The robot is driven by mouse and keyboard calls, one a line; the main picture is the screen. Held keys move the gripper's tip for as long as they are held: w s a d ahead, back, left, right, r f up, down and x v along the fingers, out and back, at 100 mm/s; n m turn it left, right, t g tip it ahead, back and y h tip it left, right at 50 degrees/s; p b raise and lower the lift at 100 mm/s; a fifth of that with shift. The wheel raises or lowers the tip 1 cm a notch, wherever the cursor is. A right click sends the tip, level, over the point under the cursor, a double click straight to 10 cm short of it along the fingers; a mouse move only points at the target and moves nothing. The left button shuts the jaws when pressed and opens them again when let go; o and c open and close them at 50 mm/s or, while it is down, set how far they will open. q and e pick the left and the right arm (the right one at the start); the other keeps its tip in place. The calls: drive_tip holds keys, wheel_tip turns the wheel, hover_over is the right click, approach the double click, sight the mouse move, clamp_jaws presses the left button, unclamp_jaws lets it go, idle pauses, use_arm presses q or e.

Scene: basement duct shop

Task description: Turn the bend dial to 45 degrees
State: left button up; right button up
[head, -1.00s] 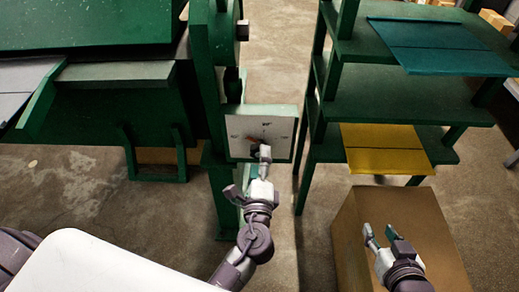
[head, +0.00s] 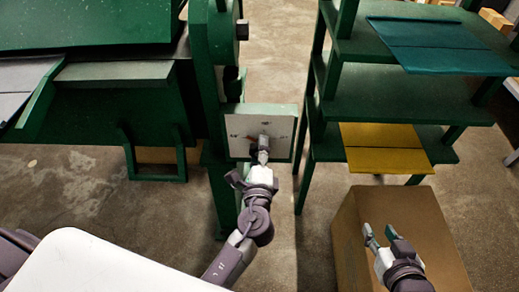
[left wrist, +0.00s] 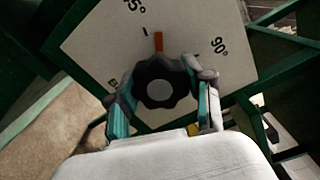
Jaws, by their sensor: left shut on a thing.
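The bend dial's black knob (left wrist: 160,85) sits on a white plate (head: 243,119) on the green machine's upright. In the left wrist view its orange pointer (left wrist: 158,42) stands just right of the tick beside the "45°" label (left wrist: 133,6), on the side of the "90°" label (left wrist: 218,45). My left gripper (head: 263,142) is shut on the knob; in the left wrist view its fingers (left wrist: 160,95) are at the knob's two sides. In the head view the gripper hides much of the dial. My right gripper (head: 382,234) is open and empty, above a cardboard box.
The green machine (head: 90,110) fills the left. A green shelf rack (head: 395,98) with teal (head: 435,45) and yellow sheets (head: 385,150) stands right of the dial. The cardboard box (head: 440,240) is below it. Bare floor shows between machine and rack.

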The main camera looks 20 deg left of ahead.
use_arm(q)
drive_tip(key=shift+f+n+b, duration=0.2)
drive_tip(key=shift+n+b, duration=0.7)
drive_tip(key=shift+b, duration=0.15)
drive_tip(key=shift+r+n+b, duration=0.15)
drive_tip(key=shift+n+b, duration=0.5)
drive_tip(key=shift+n, duration=0.35)
use_arm(e)
drive_tip(key=w+a+r+t+y, duration=0.1)
drive_tip(key=w+r+t, duration=0.1)
drive_tip(key=r+t, duration=0.2)
drive_tip(key=w+a+r+t+y, duration=0.1)
drive_tip(key=r+t, duration=0.3)
drive_tip(key=r, duration=0.4)
drive_tip(key=shift+w+a+r+t+y, duration=0.4)
drive_tip(key=shift+w+a, duration=0.15)
use_arm(q)
drive_tip(key=o, duration=1.2)
drive_tip(key=v, duration=1.2)
